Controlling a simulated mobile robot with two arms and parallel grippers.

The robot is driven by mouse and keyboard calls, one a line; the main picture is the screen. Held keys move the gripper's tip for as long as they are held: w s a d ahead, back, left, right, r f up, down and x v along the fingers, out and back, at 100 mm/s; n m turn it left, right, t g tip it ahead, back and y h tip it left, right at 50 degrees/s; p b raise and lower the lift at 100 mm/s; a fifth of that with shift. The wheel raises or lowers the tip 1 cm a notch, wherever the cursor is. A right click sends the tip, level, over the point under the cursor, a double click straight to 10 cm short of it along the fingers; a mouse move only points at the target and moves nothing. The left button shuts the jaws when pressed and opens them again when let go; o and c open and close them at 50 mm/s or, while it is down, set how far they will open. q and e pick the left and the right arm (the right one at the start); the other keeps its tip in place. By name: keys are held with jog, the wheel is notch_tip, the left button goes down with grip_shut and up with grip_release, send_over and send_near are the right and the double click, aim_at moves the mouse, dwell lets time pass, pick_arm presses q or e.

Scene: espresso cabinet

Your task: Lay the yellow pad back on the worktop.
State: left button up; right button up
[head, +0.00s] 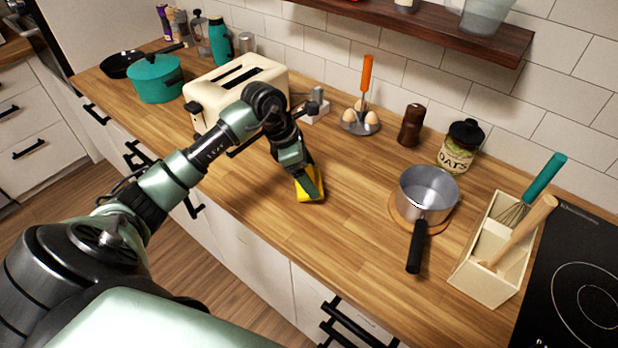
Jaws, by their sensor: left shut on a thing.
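The yellow pad (301,193) shows at the end of my left gripper (306,186), partly hidden behind its fingers. My left gripper points down over the front middle of the wooden worktop (345,215) and is shut on the pad. The pad is at or just above the worktop surface; I cannot tell if it touches. My right gripper is not in view.
A cream toaster (225,90) stands left of the gripper. A saucepan (428,190) on a round trivet and a wooden utensil box (490,270) stand to the right. An egg holder (360,122) is behind. Worktop around the pad is clear.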

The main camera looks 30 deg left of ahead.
pick_arm(q)
notch_tip(320, 180, down, 2)
jog(key=shift+f, duration=0.3)
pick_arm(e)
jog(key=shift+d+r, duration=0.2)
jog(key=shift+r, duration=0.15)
pick_arm(q)
jog(key=shift+f, duration=0.15)
jog(key=o, duration=1.3)
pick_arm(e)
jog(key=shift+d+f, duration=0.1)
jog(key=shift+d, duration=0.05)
